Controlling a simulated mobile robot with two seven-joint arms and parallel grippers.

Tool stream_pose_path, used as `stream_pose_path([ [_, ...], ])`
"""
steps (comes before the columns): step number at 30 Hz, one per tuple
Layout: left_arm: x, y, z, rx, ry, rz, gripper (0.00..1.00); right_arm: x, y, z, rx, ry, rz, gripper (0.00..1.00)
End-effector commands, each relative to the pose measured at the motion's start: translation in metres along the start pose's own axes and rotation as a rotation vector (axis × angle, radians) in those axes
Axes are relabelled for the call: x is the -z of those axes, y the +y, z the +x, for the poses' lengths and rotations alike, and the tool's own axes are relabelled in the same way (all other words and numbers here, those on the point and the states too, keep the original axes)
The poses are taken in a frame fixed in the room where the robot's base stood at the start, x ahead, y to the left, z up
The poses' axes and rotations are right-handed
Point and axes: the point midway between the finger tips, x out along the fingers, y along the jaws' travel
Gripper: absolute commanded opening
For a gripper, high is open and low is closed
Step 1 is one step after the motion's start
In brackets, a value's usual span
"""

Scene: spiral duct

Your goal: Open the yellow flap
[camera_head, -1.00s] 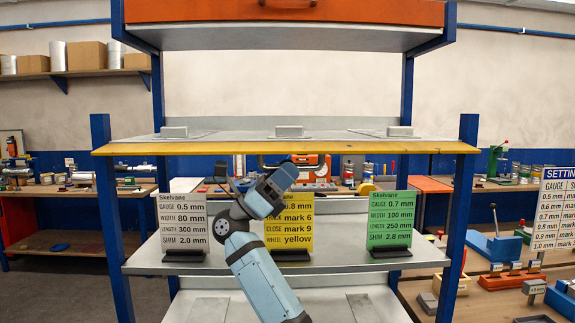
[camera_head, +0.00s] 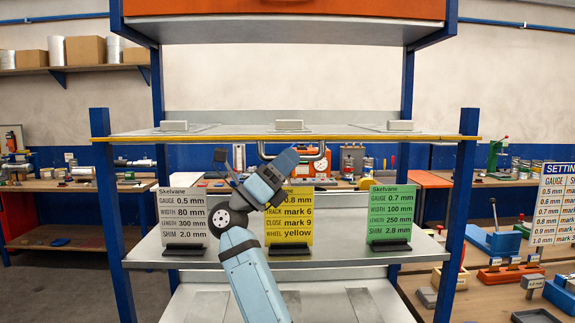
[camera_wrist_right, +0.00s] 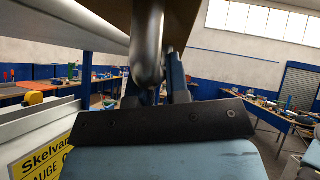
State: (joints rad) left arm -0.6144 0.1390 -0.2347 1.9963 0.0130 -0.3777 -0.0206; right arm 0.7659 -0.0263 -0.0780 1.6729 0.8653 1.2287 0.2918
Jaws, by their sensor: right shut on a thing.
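The yellow flap (camera_head: 400,138) shows as a thin yellow edge across the front of the rack's upper shelf, seen almost edge-on in the head view. A grey bar handle (camera_head: 325,160) hangs below its middle. My right gripper (camera_head: 293,157) is at this handle, shut on it. In the right wrist view the metal handle (camera_wrist_right: 147,50) runs down between the dark fingers (camera_wrist_right: 162,88). A dark panel (camera_wrist_right: 118,14) lies close above; I cannot tell whether it is the flap. The exact grip contact is hidden in the head view. My left gripper is not in view.
The shelf below holds a white sign (camera_head: 181,215), a yellow sign (camera_head: 298,228) partly covered by my right arm, and a green sign (camera_head: 391,212). Blue posts (camera_head: 110,230) and (camera_head: 458,215) bound the rack. An orange-fronted unit (camera_head: 290,8) is above, with open space beneath it.

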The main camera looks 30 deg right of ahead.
Motion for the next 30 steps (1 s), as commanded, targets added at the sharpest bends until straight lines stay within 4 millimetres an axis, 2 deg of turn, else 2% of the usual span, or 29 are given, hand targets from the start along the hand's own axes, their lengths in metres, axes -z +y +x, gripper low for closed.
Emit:
stream_pose_path([
  [14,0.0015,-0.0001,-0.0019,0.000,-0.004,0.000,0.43,-0.0033,-0.0052,0.0029,-0.060,-0.003,-0.061,0.00],
  [15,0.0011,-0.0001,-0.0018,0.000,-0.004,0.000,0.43,-0.0033,-0.0051,0.0029,-0.060,-0.003,-0.061,0.20],
  [18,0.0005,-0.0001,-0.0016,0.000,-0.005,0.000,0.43,-0.0032,-0.0051,0.0028,-0.060,-0.003,-0.061,0.41],
  [30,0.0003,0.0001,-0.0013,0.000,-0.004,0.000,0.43,-0.0027,-0.0050,0.0010,-0.060,-0.002,-0.060,0.41],
])
